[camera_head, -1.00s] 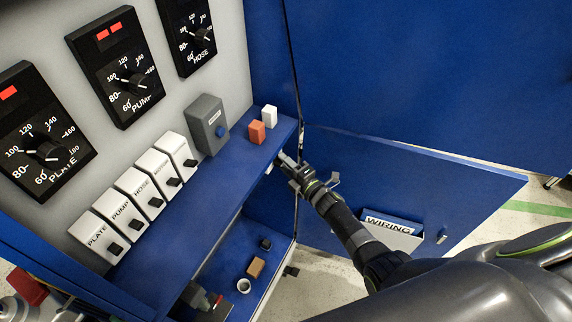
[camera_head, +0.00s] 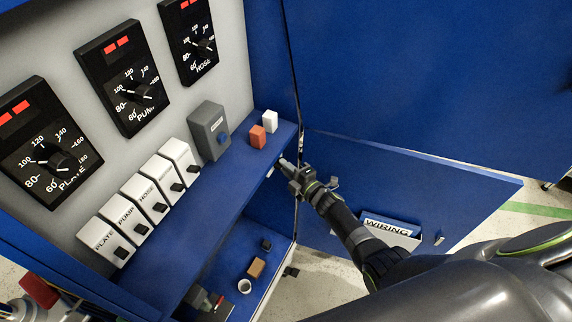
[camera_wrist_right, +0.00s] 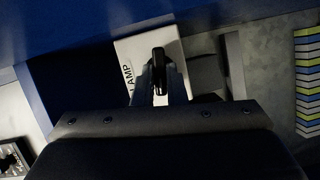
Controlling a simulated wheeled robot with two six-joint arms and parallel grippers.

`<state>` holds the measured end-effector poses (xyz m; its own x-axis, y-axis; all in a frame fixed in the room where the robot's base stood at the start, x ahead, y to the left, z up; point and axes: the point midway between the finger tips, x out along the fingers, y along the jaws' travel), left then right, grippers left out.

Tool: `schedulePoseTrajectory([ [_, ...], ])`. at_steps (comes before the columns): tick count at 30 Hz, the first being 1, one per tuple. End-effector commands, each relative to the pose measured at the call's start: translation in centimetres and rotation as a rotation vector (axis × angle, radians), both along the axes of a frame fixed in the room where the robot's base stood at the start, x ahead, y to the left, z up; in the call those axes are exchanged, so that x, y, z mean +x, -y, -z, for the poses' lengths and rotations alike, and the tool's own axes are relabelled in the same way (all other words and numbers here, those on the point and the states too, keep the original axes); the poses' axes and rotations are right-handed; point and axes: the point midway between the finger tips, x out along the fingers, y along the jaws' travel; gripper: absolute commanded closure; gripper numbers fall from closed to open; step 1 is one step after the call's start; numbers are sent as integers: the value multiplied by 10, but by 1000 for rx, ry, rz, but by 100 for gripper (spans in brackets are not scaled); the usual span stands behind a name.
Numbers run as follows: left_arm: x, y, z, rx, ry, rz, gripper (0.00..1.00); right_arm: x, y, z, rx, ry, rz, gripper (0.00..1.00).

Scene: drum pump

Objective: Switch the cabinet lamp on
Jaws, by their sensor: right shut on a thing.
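The lamp switch is a white box (camera_wrist_right: 139,62) marked LAMP with a black toggle (camera_wrist_right: 160,62), below the blue shelf edge in the right wrist view. My right gripper (camera_wrist_right: 160,88) is shut on the black toggle, one finger on each side of it. In the head view my right gripper (camera_head: 285,164) points under the front edge of the shelf, near its right end. The switch is mostly hidden there by the shelf and gripper. My left gripper is not in view.
The shelf (camera_head: 222,182) carries an orange block (camera_head: 257,136) and a white block (camera_head: 270,121). Several labelled white switches (camera_head: 140,191) and a grey box (camera_head: 210,130) stand behind. The open blue door with a WIRING pocket (camera_head: 390,232) lies right. A lower shelf holds small parts.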

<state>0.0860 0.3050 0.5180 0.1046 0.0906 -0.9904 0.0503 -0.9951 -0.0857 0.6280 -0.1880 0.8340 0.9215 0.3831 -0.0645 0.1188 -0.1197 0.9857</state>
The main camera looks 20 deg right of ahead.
Motion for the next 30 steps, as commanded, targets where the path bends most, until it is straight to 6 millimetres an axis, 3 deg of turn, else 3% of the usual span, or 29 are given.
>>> schedulePoseTrajectory([
  [3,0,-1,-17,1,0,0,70,0,1,-6,62,-67,0,100],
  [12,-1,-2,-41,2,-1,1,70,0,2,-6,212,-216,1,100],
  [30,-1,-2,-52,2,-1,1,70,0,2,-3,319,-320,1,100],
])
